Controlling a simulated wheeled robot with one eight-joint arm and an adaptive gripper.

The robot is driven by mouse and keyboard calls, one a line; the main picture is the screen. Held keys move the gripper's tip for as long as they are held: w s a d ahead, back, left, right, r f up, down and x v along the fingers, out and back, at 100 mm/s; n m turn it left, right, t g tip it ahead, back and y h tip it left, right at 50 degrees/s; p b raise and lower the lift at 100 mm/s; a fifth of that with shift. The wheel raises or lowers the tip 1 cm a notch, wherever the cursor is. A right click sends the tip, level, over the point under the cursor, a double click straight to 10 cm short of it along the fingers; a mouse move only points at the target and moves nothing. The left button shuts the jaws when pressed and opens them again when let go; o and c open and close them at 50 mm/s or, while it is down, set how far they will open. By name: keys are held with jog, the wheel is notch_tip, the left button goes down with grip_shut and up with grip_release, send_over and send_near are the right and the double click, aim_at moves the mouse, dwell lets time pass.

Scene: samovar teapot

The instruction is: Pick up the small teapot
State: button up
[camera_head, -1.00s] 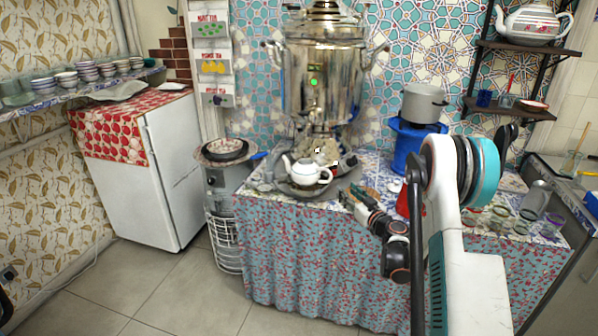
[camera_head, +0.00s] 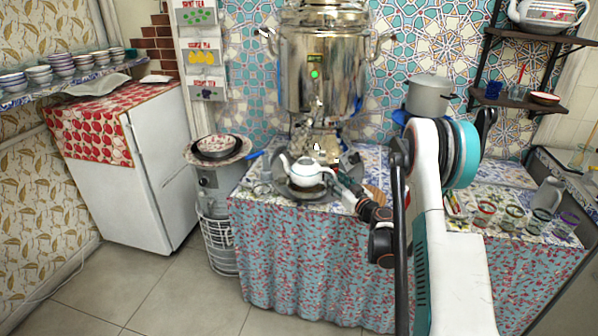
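The small teapot (camera_head: 304,172) is white with a dark band near its top. It is upright over a round dark tray (camera_head: 293,193) at the front of the cloth-covered table, below the samovar; its spout points left. My gripper (camera_head: 336,181) is at the teapot's right side, close to or touching it. The fingers are small and partly merged with the teapot's handle side, so I cannot tell whether they are open or shut. The handle is largely hidden.
The large metal samovar (camera_head: 322,75) stands right behind the teapot. A grey pot (camera_head: 429,95) stands behind my arm. Several glasses (camera_head: 513,214) are on the table at right. A bowl (camera_head: 217,146) sits on a stand at left. The floor in front is clear.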

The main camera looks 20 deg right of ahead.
jog(key=shift+s, duration=0.1)
grip_shut()
jog(key=shift+r, duration=0.2)
dwell(0.5)
